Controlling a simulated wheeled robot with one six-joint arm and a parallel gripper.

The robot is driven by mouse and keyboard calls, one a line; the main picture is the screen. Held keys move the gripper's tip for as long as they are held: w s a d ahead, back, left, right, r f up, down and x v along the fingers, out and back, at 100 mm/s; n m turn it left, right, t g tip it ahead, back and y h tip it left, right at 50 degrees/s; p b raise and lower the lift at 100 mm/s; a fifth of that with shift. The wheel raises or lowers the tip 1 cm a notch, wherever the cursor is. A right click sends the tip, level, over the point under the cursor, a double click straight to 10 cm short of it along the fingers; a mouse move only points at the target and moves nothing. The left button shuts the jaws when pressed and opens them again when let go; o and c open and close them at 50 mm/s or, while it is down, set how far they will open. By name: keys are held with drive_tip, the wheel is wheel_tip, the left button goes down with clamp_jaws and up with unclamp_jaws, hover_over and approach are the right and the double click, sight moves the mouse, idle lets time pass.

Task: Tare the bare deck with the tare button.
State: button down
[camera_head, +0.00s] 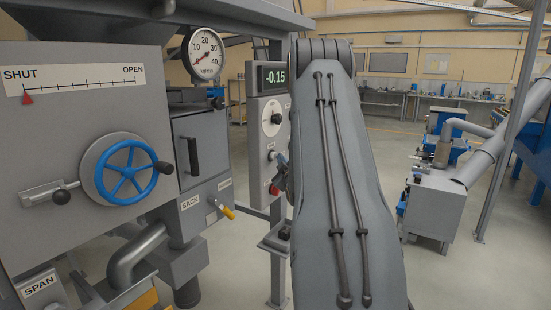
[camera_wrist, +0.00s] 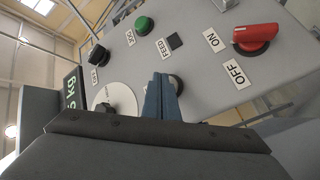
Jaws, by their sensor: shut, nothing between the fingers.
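The grey control panel (camera_head: 266,130) stands just left of my arm, with a green display (camera_head: 273,77) reading -0.15. The wrist view shows the panel face (camera_wrist: 205,65) close up. My gripper (camera_wrist: 162,92) has its blue fingers together and empty, in front of the panel. A round dark button (camera_wrist: 178,86) sits right beside the fingertips, partly hidden by them. I cannot read a tare label, and cannot tell whether the fingers touch the button. In the head view the gripper (camera_head: 281,160) is mostly hidden behind my arm.
The panel also bears a white dial (camera_wrist: 102,97), a green button (camera_wrist: 144,23), a black switch (camera_wrist: 97,54) and a red rotary switch (camera_wrist: 256,37). Left stands a machine with a blue handwheel (camera_head: 127,169) and a gauge (camera_head: 203,54). A small shelf (camera_head: 272,243) sits below the panel.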

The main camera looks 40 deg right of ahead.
drive_tip(key=shift+w+a, duration=0.15)
drive_tip(key=shift+w, duration=0.25)
idle(0.9)
drive_tip(key=shift+s+d, duration=0.25)
drive_tip(key=shift+s, duration=0.65)
drive_tip(key=shift+s, duration=0.1)
drive_tip(key=s, duration=0.2)
drive_tip(key=s+d, duration=0.1)
drive_tip(key=s, duration=0.1)
drive_tip(key=shift+s+d, duration=0.2)
drive_tip(key=shift+s, duration=0.1)
idle(0.4)
